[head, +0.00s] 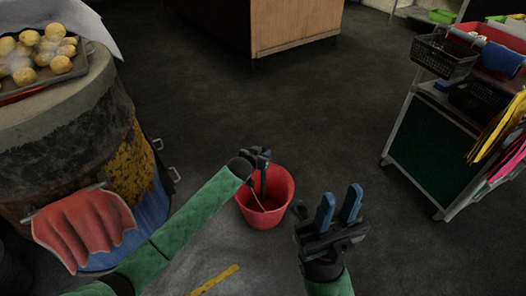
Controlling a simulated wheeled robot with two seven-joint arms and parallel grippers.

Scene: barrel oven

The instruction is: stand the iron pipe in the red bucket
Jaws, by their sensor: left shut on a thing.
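The red bucket (280,211) stands on the dark floor near the middle of the head view. My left gripper (261,163) is over the bucket's back left rim. It is shut on a dark, narrow length that looks like the iron pipe (263,187). The pipe hangs roughly upright, with its lower part inside the bucket's opening. Whether its end touches the bottom cannot be told. My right gripper (339,207) is to the right of the bucket, with its blue fingers apart and nothing between them.
A barrel oven (85,135) with a tray of potatoes (60,72) stands at left, a red cloth (85,225) hanging on it. A trolley (430,150) with baskets stands at right. A wooden cabinet (295,25) is at the back. The floor between is clear.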

